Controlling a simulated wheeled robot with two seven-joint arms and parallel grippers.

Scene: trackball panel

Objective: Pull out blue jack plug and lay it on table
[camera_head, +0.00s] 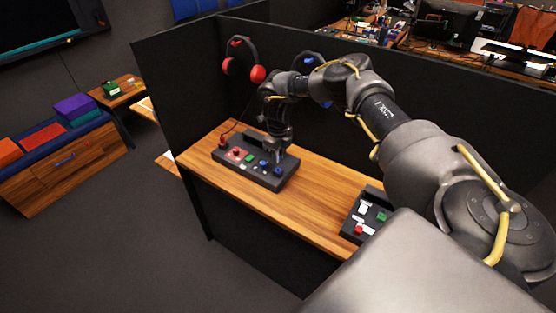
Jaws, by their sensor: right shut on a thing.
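My right gripper (280,150) points down over the right end of a black trackball panel (251,173) on the wooden table (263,199). It is shut on the blue jack plug (278,169), which is small and partly hidden by the fingers. I cannot tell whether the plug is still in its socket. Another blue round part (263,163) sits on the panel just left of it. My left gripper is not in view.
A red plug (223,140) with a cord stands at the panel's left end. Red headphones (243,62) and blue headphones (313,61) hang on the dark partition (196,75). A second panel (367,216) lies to the right. Bare table lies between the panels.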

